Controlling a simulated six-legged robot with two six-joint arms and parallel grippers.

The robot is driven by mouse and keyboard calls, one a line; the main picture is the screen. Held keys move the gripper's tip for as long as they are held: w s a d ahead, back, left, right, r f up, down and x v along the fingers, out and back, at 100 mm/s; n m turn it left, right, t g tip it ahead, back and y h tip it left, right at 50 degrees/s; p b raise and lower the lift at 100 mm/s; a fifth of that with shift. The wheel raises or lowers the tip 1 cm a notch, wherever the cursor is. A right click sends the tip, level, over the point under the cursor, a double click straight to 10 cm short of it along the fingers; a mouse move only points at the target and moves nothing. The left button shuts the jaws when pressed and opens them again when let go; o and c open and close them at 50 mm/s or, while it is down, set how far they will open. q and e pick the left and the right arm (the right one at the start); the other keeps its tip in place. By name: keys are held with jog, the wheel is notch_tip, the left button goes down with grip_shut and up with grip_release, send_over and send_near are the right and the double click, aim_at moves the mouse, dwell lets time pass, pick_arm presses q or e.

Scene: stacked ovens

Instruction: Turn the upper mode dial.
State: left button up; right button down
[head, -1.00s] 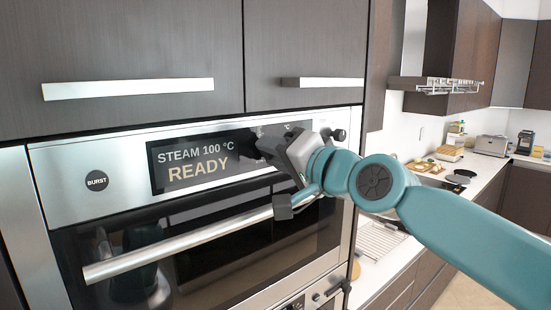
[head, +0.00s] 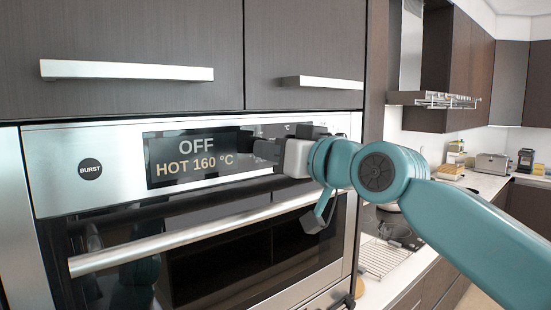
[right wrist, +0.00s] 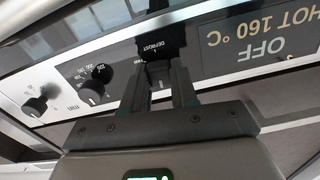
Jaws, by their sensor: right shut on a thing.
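The upper oven's display (head: 196,158) reads "OFF" above "HOT 160 °C" in the head view; it shows upside down in the right wrist view (right wrist: 262,38). My right gripper (head: 266,149) is at the panel just right of the display. In the right wrist view its two fingers (right wrist: 160,72) are shut on the upper mode dial (right wrist: 159,74), a dark knob mostly hidden between them. A "DEFROST" mark (right wrist: 151,47) shows beside the fingertips. In the head view the gripper covers the dial. My left gripper is not in view.
Two more dark knobs, one nearer (right wrist: 97,76) and one farther (right wrist: 36,105), sit on the same panel. A round "BURST" button (head: 90,169) is left of the display. The long oven handle (head: 190,238) runs below. Cabinet handles (head: 127,70) stick out above.

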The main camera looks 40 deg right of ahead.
jog(key=shift+r+n, duration=0.2)
jog(key=shift+n, duration=0.3)
jog(key=shift+d, duration=0.1)
jog(key=c, duration=1)
grip_release()
jog(key=shift+o, duration=0.6)
jog(key=shift+w+f, duration=0.15)
jog(key=shift+s+b, duration=0.45)
jog(key=shift+s, duration=0.1)
jog(key=s+d+b, duration=0.1)
jog(key=s+b, duration=0.1)
jog(key=s, duration=1.3)
